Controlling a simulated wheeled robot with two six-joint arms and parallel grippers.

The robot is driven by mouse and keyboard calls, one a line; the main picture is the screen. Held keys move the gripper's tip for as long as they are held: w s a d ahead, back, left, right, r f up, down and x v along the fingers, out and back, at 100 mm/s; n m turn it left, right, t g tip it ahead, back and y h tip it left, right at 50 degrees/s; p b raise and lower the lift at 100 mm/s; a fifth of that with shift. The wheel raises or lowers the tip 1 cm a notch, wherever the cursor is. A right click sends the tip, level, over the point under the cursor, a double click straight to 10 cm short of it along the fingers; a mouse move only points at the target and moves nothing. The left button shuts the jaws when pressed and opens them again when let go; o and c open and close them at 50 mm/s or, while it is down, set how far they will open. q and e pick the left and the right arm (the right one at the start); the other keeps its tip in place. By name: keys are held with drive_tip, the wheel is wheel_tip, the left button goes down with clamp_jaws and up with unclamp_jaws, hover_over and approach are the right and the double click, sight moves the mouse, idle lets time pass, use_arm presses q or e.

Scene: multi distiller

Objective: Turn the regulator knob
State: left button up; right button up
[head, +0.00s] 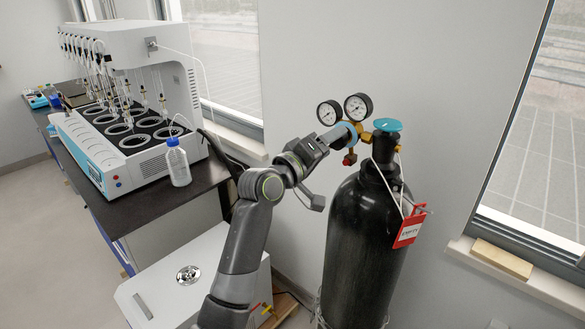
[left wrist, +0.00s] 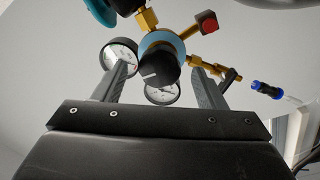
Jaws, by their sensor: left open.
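The regulator (head: 352,130) is a brass body with a light-blue ring, mounted at the top of the black gas cylinder (head: 362,250). Its black knob (left wrist: 158,70) with a pale mark faces the left wrist camera, in front of the blue ring. My left gripper (head: 338,134) reaches the regulator from the left. In the left wrist view its two fingers (left wrist: 160,76) stand apart on either side of the knob, with gaps showing. The head view hides the knob behind the gripper. Two round gauges (head: 343,108) sit above the regulator. My right gripper is out of view.
A teal valve handwheel (head: 387,125) tops the cylinder, and a red tag (head: 409,228) hangs at its side. A blue-ended hose fitting (left wrist: 266,89) is right of the fingers.

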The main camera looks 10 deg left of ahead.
use_arm(q)
drive_tip(key=b+v, duration=0.4)
drive_tip(key=v, duration=1.2)
